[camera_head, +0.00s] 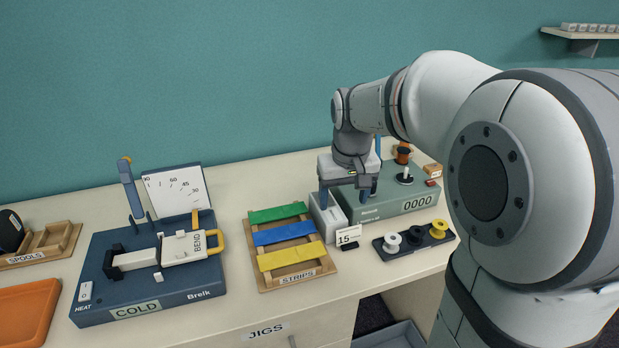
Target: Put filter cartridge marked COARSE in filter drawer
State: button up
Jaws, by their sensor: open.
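No filter cartridge marked COARSE and no part labelled as a filter drawer can be made out in the head view. My gripper (345,194) is open and points down, with nothing seen between its fingers. It is over a small pale box (327,214) at the left end of a grey-green machine (408,205) with a 0000 counter. Whether the fingers touch the box or machine cannot be told. The gripper and arm hide part of the machine.
A blue bending jig (105,255) labelled COLD stands left. A wooden STRIPS tray (313,273) holds green, blue and yellow strips. A dark holder (384,251) with several spools and a small card (348,233) reading 15 stand at the front. An orange tray (22,315) is far left.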

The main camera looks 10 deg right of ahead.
jog(key=g+b, duration=0.1)
send_near(326, 213)
jog(key=shift+n+g, duration=0.3)
jog(key=shift+n, duration=0.3)
jog(key=w+f, duration=0.3)
jog(key=w+d+f+b, duration=0.1)
jog(key=f, duration=0.1)
jog(key=shift+w+f, duration=0.4)
jog(key=shift+f, duration=0.1)
jog(key=f, duration=0.3)
jog(key=f+p, duration=0.1)
jog(key=f, duration=0.3)
jog(key=shift+s+f, duration=0.25)
jog(key=shift+f, duration=0.1)
jog(key=shift+c, duration=0.2)
jog(key=c, duration=0.9)
jog(key=shift+r, duration=0.15)
